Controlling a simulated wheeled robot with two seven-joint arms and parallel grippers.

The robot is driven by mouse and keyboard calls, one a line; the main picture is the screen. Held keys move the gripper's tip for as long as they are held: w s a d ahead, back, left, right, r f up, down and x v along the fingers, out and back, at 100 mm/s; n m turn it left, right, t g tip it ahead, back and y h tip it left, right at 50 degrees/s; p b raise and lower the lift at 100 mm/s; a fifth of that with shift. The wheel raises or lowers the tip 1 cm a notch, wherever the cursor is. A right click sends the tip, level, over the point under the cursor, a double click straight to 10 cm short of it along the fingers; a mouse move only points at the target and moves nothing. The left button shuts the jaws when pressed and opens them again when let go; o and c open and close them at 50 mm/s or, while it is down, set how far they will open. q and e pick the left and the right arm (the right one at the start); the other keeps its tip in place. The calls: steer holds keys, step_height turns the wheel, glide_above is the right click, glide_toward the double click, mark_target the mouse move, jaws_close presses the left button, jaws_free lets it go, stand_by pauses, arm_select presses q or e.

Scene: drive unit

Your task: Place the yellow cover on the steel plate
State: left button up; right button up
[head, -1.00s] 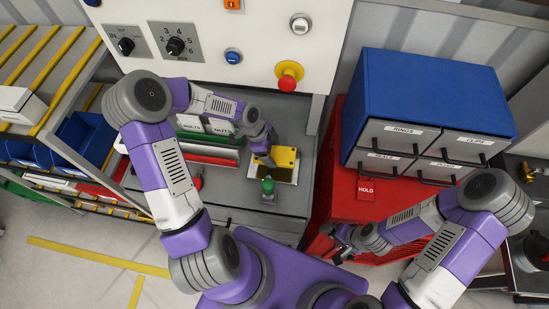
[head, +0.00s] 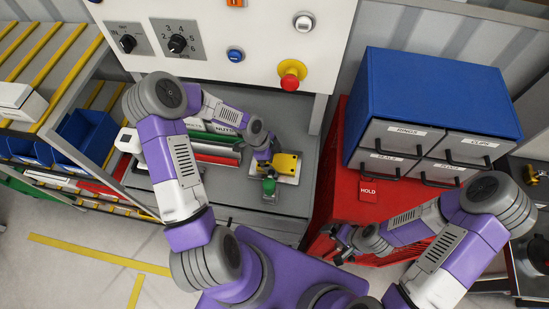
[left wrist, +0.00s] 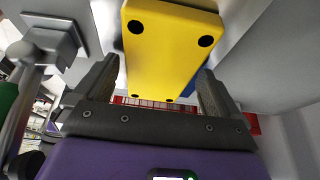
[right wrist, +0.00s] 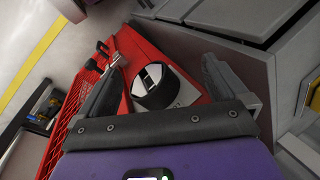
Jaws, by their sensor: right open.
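The yellow cover (head: 287,164) has black corner holes and is at the steel plate (head: 292,180) on the grey bench. My left gripper (head: 268,154) is at the cover's left edge. The contact itself is partly hidden. The cover overlaps much of the plate; I cannot tell whether it rests on it. My right gripper (head: 343,240) is open and empty near the red cabinet; its spread fingers show in the right wrist view (right wrist: 155,80).
A green-topped post (head: 268,187) stands close in front of the cover. The control panel (head: 230,35) rises behind. The red cabinet (head: 335,190) with a blue drawer box (head: 430,95) stands right.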

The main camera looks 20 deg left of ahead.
arm_select(q)
steer(key=shift+r, duration=0.1)
steer(key=shift+r, duration=0.2)
steer(key=p+v, duration=0.1)
steer(key=v, duration=1)
steer(key=shift+a+r, duration=0.2)
steer(key=shift+r, duration=0.15)
steer(key=shift+s, duration=0.1)
